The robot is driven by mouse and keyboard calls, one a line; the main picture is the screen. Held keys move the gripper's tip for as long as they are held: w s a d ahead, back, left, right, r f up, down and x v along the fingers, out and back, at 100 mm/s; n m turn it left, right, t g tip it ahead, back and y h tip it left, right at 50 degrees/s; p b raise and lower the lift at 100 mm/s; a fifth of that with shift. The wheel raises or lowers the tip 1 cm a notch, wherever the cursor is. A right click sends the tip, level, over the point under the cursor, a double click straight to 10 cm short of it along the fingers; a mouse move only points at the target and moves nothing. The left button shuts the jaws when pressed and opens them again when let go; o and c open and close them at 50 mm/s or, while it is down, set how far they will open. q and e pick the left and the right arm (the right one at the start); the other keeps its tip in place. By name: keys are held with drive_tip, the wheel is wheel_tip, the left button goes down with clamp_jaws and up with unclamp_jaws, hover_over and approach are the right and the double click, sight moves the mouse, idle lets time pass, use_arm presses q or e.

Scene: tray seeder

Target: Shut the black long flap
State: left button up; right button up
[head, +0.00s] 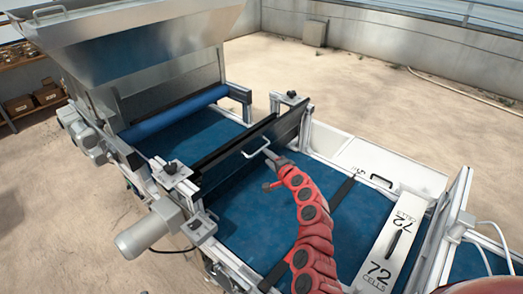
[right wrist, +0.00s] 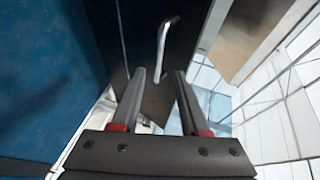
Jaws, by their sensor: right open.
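The black long flap (head: 283,133) spans the blue belt between the machine's side rails and stands steeply on edge. A pale bar handle (head: 258,149) is on its near face. In the right wrist view the dark flap (right wrist: 135,28) fills the upper middle, with the silver handle (right wrist: 163,45) on it. My right gripper (head: 269,156) is close to the handle, at the end of my red arm. Whether a fingertip touches the flap is unclear. My left gripper is out of view.
A steel hopper (head: 150,40) stands over the far belt, by a blue roller (head: 175,110). A white panel marked 72 cells (head: 392,240) and a black strip (head: 310,232) cross the near belt. A motor (head: 150,232) juts out at left.

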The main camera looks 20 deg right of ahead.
sight(260, 150)
drive_tip(key=x, duration=0.2)
drive_tip(key=shift+w+a, duration=0.15)
drive_tip(key=shift+w, duration=0.4)
drive_tip(key=shift+f+b+x, duration=0.2)
drive_tip(key=shift+b+x, duration=0.55)
drive_tip(key=shift+x, duration=0.95)
clamp_jaws()
